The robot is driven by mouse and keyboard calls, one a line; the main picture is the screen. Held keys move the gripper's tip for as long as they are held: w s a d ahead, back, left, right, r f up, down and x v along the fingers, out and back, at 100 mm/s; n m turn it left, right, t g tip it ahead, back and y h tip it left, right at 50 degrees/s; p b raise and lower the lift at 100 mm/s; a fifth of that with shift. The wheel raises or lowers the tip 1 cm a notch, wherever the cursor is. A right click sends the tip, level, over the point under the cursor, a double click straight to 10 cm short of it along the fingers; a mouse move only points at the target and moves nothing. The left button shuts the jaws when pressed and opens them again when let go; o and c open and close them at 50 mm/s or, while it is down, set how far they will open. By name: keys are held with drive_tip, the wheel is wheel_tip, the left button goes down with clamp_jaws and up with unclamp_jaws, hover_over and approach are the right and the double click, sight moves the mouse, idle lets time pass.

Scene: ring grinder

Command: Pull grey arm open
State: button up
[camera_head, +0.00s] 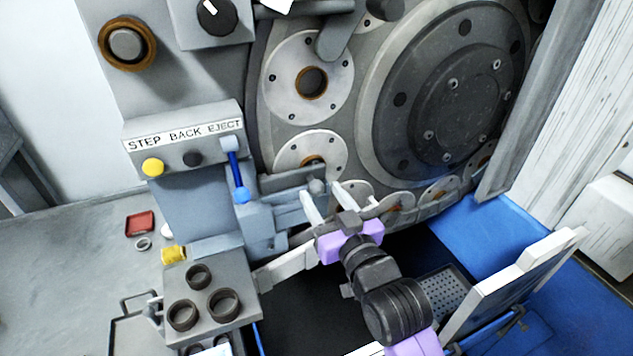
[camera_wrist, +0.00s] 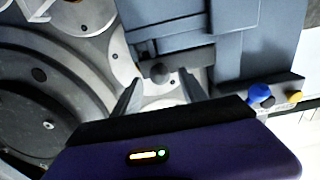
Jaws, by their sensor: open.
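A grey arm (camera_head: 288,183) with a round grey knob (camera_head: 316,186) sits low on the front of the grinder, left of the rings. In the wrist view the dark knob (camera_wrist: 160,73) is at the end of a short dark bar (camera_wrist: 188,62). My gripper (camera_head: 324,199) has its two pale fingers spread just in front of the knob. In the wrist view my gripper (camera_wrist: 160,82) is open, with the knob between the fingertips in the picture. I cannot tell whether either finger touches it. Part of the grey arm is hidden behind the machine's grey blocks.
A blue lever (camera_head: 239,178) hangs left of the knob, beneath the step back and eject panel (camera_head: 185,140). A block with dark rings (camera_head: 209,285) stands lower left. A white panel (camera_head: 515,285) rises at lower right. The large grinder disc (camera_head: 445,95) is behind.

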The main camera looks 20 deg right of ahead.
sight(320, 192)
drive_tip(key=shift+w+p, duration=0.3)
drive_tip(key=shift+w, duration=1.5)
clamp_jaws()
